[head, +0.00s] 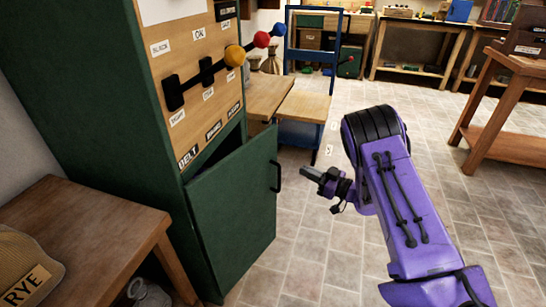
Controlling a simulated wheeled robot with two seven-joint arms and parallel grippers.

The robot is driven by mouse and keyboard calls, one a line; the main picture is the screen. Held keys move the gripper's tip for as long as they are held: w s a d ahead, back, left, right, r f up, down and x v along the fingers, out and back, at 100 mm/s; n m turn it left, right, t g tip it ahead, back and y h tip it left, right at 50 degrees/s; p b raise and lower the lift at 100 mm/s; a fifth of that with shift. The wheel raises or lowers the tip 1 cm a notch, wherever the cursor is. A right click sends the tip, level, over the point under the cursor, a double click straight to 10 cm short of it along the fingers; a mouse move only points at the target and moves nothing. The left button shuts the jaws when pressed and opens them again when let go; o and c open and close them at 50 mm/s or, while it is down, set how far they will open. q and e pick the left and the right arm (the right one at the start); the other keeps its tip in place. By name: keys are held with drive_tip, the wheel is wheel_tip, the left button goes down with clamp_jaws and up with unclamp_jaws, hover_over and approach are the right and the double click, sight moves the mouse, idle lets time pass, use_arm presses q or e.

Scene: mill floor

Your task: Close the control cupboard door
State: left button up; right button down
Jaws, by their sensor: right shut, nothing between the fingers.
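The control cupboard (95,85) is a tall green cabinet at the left in the head view, with a wooden lever panel above. Its green lower door (235,215) stands partly open, showing a dark gap along its top edge. A black handle (276,176) sits near the door's right edge. My right gripper (308,172), on the purple arm, is shut and empty. It appears a short way right of the handle, with a visible gap between them in the picture. My left gripper is not in view.
A wooden table (90,225) with a sack marked RYE (28,275) stands at the lower left, beside the cupboard. A blue-framed cart (300,132) stands behind the door. A wooden bench (500,150) is at the right. Tiled floor (310,250) is clear around the door.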

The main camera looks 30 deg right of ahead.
sight(266, 153)
drive_tip(key=x, duration=1.4)
drive_tip(key=shift+s+a, duration=0.1)
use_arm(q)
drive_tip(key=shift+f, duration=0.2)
